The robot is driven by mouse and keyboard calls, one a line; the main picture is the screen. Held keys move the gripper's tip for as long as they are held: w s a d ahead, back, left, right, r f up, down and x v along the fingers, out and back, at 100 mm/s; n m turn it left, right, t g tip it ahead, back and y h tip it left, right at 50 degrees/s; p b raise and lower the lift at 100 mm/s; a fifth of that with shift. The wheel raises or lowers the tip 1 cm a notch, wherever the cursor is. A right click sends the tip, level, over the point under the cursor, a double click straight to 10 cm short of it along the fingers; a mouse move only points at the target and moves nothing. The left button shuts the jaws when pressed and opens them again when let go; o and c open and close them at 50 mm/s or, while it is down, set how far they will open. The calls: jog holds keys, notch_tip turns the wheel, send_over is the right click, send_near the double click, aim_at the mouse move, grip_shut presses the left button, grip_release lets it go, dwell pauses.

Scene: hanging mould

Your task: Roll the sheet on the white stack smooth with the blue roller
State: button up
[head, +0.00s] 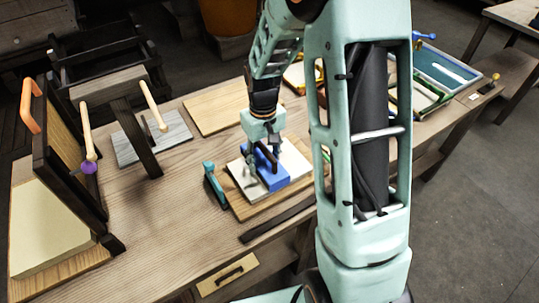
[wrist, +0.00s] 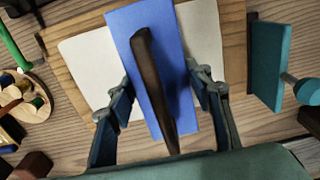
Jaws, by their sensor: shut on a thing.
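The blue tool (head: 271,174), the only blue thing here that fits the roller, looks like a long flat-topped block with a dark handle bar along it. In the wrist view the blue tool (wrist: 162,62) lies between the fingers of my gripper (wrist: 160,80), which touch its two long sides. My gripper (head: 262,155) is shut on it, over the white stack (head: 240,178). The pale stack (wrist: 90,65) shows on both sides of the tool. The tool's underside and any sheet under it are hidden, so contact cannot be told.
A wooden board (head: 243,206) lies under the stack. A teal upright piece (wrist: 266,65) with a pale blue knob stands close to the board's edge.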

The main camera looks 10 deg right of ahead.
jog(key=shift+s+a+f, duration=0.1)
jog(key=shift+s+a, duration=0.1)
jog(key=shift+a, duration=0.4)
jog(key=shift+s+a, duration=0.15)
jog(key=shift+a, duration=0.4)
jog(key=shift+s+a, duration=0.2)
jog(key=shift+a, duration=0.35)
jog(key=shift+s+a, duration=0.15)
jog(key=shift+a, duration=0.35)
jog(key=shift+c, duration=0.6)
jog(key=shift+s+a+b, duration=0.2)
jog(key=shift+a, duration=0.3)
jog(key=shift+s+a+b, duration=0.15)
jog(key=shift+a+b, duration=0.05)
jog(key=shift+a, duration=0.3)
notch_tip(320, 180, up, 7)
jog(key=p, duration=0.5)
jog(key=shift+w+d, duration=0.1)
jog(key=shift+w, duration=0.05)
